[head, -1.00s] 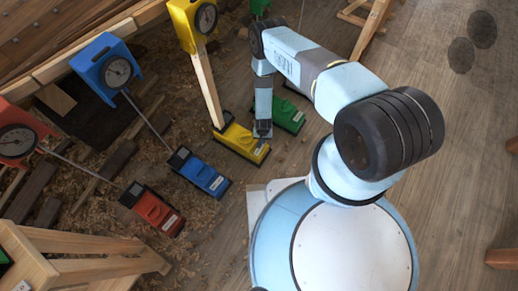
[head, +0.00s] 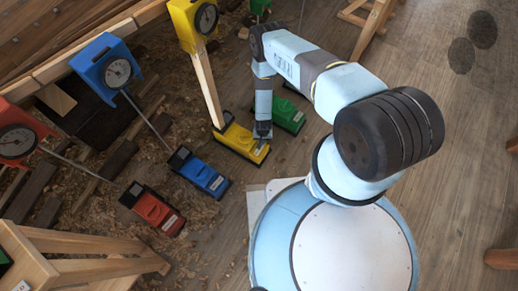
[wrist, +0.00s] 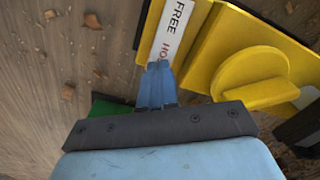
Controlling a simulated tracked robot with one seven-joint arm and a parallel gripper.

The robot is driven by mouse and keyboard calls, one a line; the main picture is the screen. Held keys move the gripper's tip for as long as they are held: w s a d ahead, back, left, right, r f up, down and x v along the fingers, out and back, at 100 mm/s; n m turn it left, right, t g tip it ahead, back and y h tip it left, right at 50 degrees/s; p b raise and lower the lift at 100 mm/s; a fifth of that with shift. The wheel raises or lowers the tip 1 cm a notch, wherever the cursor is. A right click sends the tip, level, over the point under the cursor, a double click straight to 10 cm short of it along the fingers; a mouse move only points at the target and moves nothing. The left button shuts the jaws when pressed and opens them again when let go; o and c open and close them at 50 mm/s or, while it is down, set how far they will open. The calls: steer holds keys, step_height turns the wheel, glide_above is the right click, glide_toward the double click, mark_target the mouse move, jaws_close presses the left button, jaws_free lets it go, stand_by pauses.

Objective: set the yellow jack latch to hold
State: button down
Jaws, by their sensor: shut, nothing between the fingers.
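The yellow jack (head: 240,143) stands on the floor with a wooden post rising from it to a yellow gauge box (head: 190,22). In the wrist view its yellow body (wrist: 215,50) carries a raised rounded yellow part (wrist: 255,75); I cannot tell whether this is the latch. A white label (wrist: 172,30) beside it reads FREE in black, with red letters starting "HO" partly hidden by my fingers. My gripper (wrist: 157,70) is shut and empty, its fingertips over the red lettering. It also shows at the jack's right end in the head view (head: 263,132). Contact cannot be told.
A green jack (head: 288,115) stands close on the right of the yellow one. A blue jack (head: 200,174) and a red jack (head: 153,209) stand to the left. A wooden trestle (head: 70,255) is at lower left. The floor at right is mostly clear.

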steer(key=shift+f, duration=0.95)
stand_by(0.6)
steer(key=shift+r, duration=3.55)
steer(key=shift+s, duration=0.1)
